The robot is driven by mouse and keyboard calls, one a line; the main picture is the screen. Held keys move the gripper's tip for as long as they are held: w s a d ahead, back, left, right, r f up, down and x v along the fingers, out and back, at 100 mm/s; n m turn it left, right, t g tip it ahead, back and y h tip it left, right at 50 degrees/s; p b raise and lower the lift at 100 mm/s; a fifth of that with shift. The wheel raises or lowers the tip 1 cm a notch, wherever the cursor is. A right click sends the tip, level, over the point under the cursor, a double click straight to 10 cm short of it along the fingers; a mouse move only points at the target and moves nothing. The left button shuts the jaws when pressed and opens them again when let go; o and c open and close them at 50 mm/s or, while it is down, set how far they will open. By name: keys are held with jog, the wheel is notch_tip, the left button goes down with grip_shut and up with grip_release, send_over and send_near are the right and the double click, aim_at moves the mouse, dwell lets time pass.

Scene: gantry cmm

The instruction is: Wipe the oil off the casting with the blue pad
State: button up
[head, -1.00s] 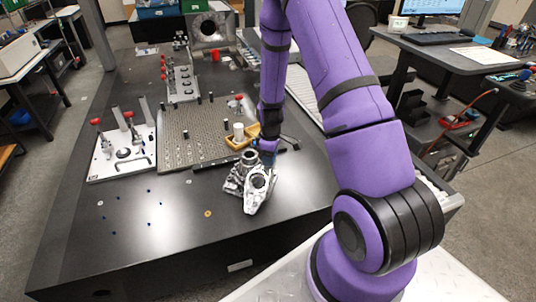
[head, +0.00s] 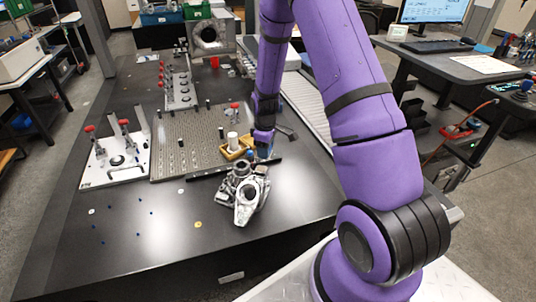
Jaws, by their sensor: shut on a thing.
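The casting (head: 242,192) is a silvery metal part with round openings. It sits on the dark table near the middle of the head view. My gripper (head: 263,151) points down just behind the casting's upper right side, with a small blue patch at its tip. The blue pad (head: 264,153) appears to be that patch, held between the fingers, which are too small to see clearly. I cannot tell whether the pad touches the casting. No oil can be made out on the casting at this size.
A yellow tray (head: 233,151) with a white cylinder stands just left of my gripper. A perforated fixture plate (head: 185,145) and a white plate with red-knobbed clamps (head: 115,160) lie further left. A dark bar (head: 210,172) lies behind the casting.

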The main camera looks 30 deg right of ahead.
jog(key=shift+r, duration=1.45)
